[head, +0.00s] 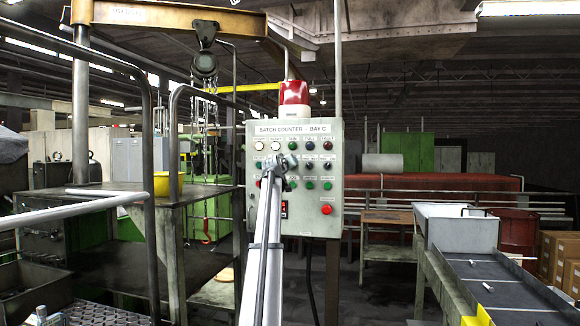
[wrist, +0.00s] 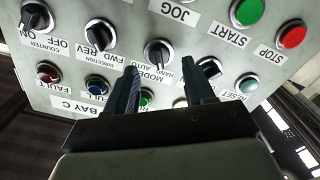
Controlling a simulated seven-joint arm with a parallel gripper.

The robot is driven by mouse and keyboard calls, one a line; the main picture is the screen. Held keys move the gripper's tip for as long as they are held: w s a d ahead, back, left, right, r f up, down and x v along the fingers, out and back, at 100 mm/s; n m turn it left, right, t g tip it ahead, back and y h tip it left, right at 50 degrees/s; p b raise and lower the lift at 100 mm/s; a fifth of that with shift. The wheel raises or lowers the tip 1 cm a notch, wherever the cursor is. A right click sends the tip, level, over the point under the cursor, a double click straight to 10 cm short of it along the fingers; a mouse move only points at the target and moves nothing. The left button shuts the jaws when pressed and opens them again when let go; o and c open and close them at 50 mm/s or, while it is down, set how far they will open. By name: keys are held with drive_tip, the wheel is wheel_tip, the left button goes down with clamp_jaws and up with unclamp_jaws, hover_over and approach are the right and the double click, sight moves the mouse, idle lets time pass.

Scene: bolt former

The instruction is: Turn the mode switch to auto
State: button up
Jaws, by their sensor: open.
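The mode switch (wrist: 158,53) is a black rotary knob on the grey control panel (head: 330,225), with a "MODE" label and "HAND" and "AUTO" marks beside it in the wrist view. I cannot tell for sure which mark its pointer faces. My gripper (wrist: 160,64) is open, its two dark fingers apart on either side of the knob's line in the picture. Nothing is held, and I cannot tell whether a finger touches the knob. In the head view my gripper (head: 279,165) is in front of the panel and hides the switch.
Close by on the panel are the direction knob (wrist: 97,36), counter knob (wrist: 35,17), another black knob (wrist: 209,68), green start button (wrist: 248,12) and red stop button (wrist: 292,36). A red beacon (head: 294,93) tops the panel. A steel workbench (head: 120,190) stands left.

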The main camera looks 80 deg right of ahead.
drive_tip(key=shift+d, duration=1.25)
clamp_jaws()
drive_tip(key=shift+m, duration=0.3)
drive_tip(key=m, duration=1.1)
drive_tip(key=shift+s, duration=0.3)
drive_tip(key=shift+m, duration=0.3)
